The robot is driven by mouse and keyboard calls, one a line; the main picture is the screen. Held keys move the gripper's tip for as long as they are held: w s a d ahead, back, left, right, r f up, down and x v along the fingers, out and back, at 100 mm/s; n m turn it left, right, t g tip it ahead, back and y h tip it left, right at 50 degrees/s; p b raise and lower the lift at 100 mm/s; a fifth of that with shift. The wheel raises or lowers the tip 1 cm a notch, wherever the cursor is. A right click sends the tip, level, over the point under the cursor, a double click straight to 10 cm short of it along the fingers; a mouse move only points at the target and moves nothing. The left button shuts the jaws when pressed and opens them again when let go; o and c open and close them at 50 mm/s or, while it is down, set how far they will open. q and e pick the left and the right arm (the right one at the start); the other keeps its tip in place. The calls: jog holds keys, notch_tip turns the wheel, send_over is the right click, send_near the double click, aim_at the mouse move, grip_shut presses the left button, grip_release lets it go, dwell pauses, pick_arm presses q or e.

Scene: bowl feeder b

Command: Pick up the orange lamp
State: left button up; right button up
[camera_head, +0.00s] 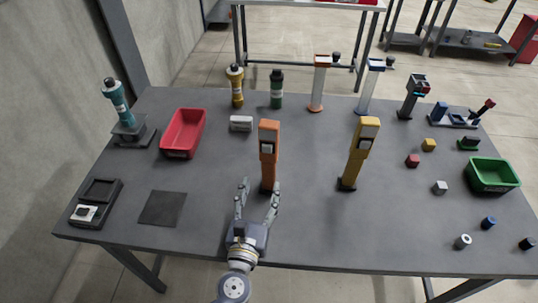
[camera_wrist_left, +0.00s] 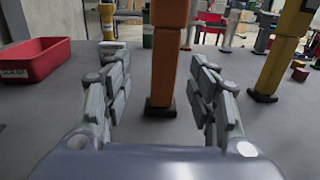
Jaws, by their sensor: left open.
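The orange lamp (camera_head: 269,158) stands upright on the grey table, left of the yellow one, with a dark foot. In the left wrist view the lamp's orange post (camera_wrist_left: 168,55) rises between and beyond my fingers, its black base (camera_wrist_left: 160,107) on the table. My left gripper (camera_head: 257,190) is open and low over the table, in front of the lamp. In the left wrist view its two fingers (camera_wrist_left: 160,90) are spread, one on each side of the post, with nothing held. Whether the fingertips reach the post is hard to tell. My right gripper is not in view.
A yellow lamp (camera_head: 360,153) stands to the right. A red bin (camera_head: 183,133) and a white box (camera_head: 241,123) lie behind to the left. A dark square mat (camera_head: 162,208) lies at left. A green bin (camera_head: 493,175) is far right. The table front between lamps is clear.

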aim_at(268, 173)
pick_arm(q)
jog(key=shift+w, duration=0.45)
jog(key=shift+w+d, duration=0.15)
jog(key=shift+w, duration=0.2)
jog(key=w, duration=0.2)
jog(key=w+d+p, duration=0.1)
jog(key=w, duration=0.1)
jog(key=shift+w+f+p, duration=0.1)
jog(key=shift+w+p, duration=0.2)
jog(key=shift+w, duration=0.1)
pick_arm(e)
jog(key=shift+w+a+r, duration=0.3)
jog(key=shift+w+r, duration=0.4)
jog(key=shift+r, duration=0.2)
pick_arm(q)
jog(key=shift+s, duration=0.1)
jog(key=c, duration=0.3)
grip_shut()
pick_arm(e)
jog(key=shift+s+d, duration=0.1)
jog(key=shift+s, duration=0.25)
